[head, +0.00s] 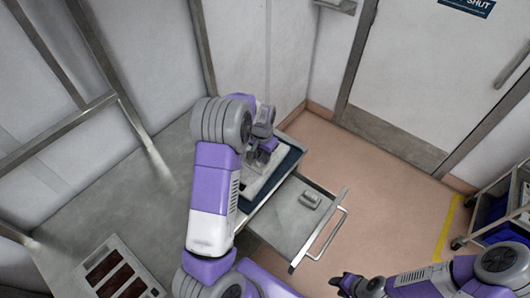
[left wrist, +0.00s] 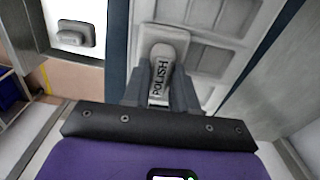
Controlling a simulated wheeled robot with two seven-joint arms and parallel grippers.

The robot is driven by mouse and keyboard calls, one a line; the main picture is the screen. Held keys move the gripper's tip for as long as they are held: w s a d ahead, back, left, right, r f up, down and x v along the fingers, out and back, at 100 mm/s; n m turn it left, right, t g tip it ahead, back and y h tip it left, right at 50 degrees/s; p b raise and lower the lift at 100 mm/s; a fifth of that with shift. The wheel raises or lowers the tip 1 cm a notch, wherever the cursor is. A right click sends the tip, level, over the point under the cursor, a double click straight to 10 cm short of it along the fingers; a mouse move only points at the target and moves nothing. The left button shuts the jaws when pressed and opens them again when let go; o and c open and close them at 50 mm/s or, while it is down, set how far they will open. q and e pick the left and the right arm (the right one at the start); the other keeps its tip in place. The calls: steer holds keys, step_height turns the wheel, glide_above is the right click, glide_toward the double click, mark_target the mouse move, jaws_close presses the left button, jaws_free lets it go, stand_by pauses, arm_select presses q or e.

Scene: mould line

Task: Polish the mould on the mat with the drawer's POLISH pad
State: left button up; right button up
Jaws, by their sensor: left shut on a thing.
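The POLISH pad (left wrist: 161,65), grey with a rounded end and black lettering, is held between the fingers of my left gripper (left wrist: 160,92). Beyond it in the left wrist view lies the pale grey mould (left wrist: 205,15) with rectangular recesses. I cannot tell whether the pad touches the mould. The mould (head: 256,181) lies on the dark blue mat (head: 289,162), and my left gripper (head: 261,154) is over it, partly hidden by its own arm. The drawer (head: 270,222) stands open. My right gripper (head: 343,284) is low in the head view, away from the bench; its jaw state is unclear.
Another grey pad (head: 311,200) lies in the drawer. The open drawer and its handle (head: 328,236) stick out over the floor. A tray (head: 86,272) with dark red inserts is at the bench's lower left. A cart (head: 486,226) stands at the right.

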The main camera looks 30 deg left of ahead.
mark_target(257, 168)
arm_select(q)
steer(key=shift+s+f, duration=0.2)
steer(key=shift+s, duration=1.55)
steer(key=shift+s+r, duration=0.1)
steer(key=shift+s, duration=1.4)
steer(key=shift+w+r, duration=0.15)
steer(key=shift+w, duration=1.55)
